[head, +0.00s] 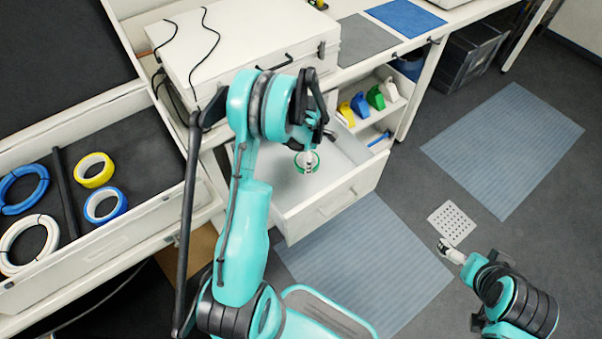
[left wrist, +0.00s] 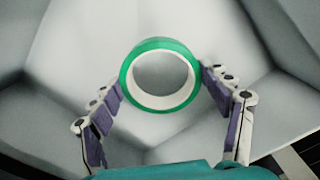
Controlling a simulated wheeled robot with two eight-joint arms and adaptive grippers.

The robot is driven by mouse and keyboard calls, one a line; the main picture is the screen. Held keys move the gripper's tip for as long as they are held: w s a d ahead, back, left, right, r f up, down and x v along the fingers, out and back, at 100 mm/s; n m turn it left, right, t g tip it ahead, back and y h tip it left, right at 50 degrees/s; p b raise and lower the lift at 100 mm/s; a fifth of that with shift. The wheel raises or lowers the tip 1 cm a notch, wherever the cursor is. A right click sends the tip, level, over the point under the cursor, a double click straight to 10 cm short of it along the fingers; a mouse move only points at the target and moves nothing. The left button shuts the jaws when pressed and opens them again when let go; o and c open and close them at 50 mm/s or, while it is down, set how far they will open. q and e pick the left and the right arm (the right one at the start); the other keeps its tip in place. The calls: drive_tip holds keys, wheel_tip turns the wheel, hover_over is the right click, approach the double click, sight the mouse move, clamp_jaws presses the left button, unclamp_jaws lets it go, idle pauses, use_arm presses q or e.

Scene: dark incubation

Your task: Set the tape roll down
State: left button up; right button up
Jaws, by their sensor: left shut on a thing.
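The green tape roll (head: 307,161) with a white core shows below my left arm's wrist, over the open white drawer (head: 345,195). It also shows in the left wrist view, where its green rim (left wrist: 160,45) faces me. My left gripper (left wrist: 163,84) is shut on the roll, with a purple-padded finger at each side of it. Pale drawer surfaces lie behind the roll; I cannot tell whether it touches the drawer bottom. My right gripper (head: 450,252) hangs over the floor at the lower right, away from the drawer; its fingers are too small to read.
A tray (head: 130,150) at the left holds yellow, blue and white rolls or coils. A white case (head: 235,40) lies on the bench behind my left arm. Coloured tape dispensers (head: 376,97) stand on a shelf beside the drawer. The drawer's walls surround the roll.

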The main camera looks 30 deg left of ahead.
sight(307, 178)
use_arm(q)
wheel_tip(307, 178, down, 10)
drive_tip(key=b, duration=0.3)
drive_tip(key=shift+r+b, duration=0.25)
drive_tip(key=shift+b, duration=0.15)
drive_tip(key=shift+r, duration=0.15)
drive_tip(key=o, duration=1.3)
drive_tip(key=shift+c, duration=0.2)
